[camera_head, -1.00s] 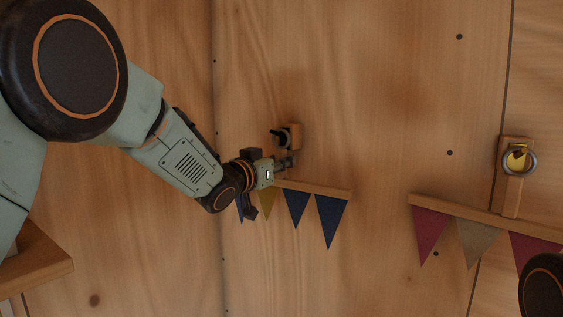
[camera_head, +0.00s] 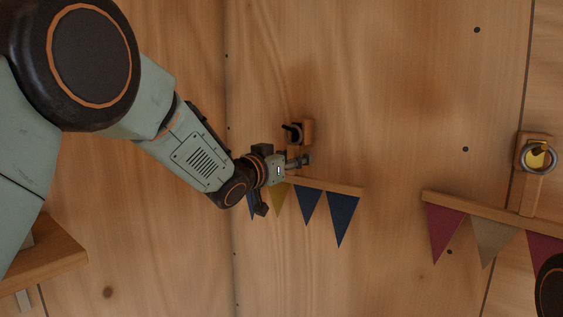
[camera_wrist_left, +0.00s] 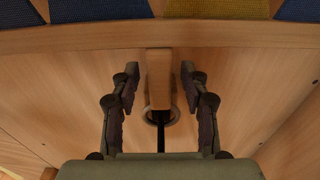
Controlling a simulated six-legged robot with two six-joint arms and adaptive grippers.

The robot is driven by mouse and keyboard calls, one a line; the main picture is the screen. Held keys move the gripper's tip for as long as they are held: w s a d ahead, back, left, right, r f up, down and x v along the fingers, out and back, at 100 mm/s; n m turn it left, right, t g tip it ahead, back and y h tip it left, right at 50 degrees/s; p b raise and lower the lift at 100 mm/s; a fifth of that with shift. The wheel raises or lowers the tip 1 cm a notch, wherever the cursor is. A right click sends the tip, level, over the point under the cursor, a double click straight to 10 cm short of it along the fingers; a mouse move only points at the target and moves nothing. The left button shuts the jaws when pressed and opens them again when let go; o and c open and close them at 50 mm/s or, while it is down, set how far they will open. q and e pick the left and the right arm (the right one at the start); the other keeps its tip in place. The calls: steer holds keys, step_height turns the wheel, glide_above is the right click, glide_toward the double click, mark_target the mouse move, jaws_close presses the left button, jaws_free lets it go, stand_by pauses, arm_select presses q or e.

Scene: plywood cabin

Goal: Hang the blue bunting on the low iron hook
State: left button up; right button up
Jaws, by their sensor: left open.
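The blue bunting, a wooden bar (camera_head: 335,187) with blue and mustard flags, is against the plywood wall, slightly tilted. The low iron hook (camera_head: 292,132) is dark, on a small wooden block just above. My left gripper (camera_head: 304,160) is between hook and bar and covers part of the bunting. In the left wrist view its open fingers (camera_wrist_left: 160,92) stand on either side of the bunting's wooden stem (camera_wrist_left: 158,78), apart from it. A ring (camera_wrist_left: 161,117) shows at the stem's end with a dark rod at it. I cannot tell whether the rod passes through the ring.
A second bunting (camera_head: 480,213) with red and beige flags is at the right, its ring at a gold hook (camera_head: 537,156). A wooden ledge (camera_head: 50,255) is at lower left. A dark round part of my own body shows at the lower right. The wall between the buntings is bare.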

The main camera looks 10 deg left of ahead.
arm_select(q)
steer(key=v, duration=1.2)
steer(key=s+a+f+n+g+y+b, duration=0.15)
steer(key=s+f, duration=0.25)
steer(key=f, duration=0.8)
steer(key=s+a+f+n+g+y+b, duration=0.1)
steer(key=s+f+g+y+b, duration=0.2)
steer(key=f, duration=0.9)
steer(key=s+a+f+n+g+y+b, duration=0.1)
steer(key=s+f+n+g, duration=0.2)
steer(key=f, duration=1)
steer(key=s+a+f+g+y+b, duration=0.1)
steer(key=s+f+g+b, duration=0.8)
steer(key=s+f, duration=2.1)
steer(key=s, duration=0.4)
steer(key=shift+m, duration=0.25)
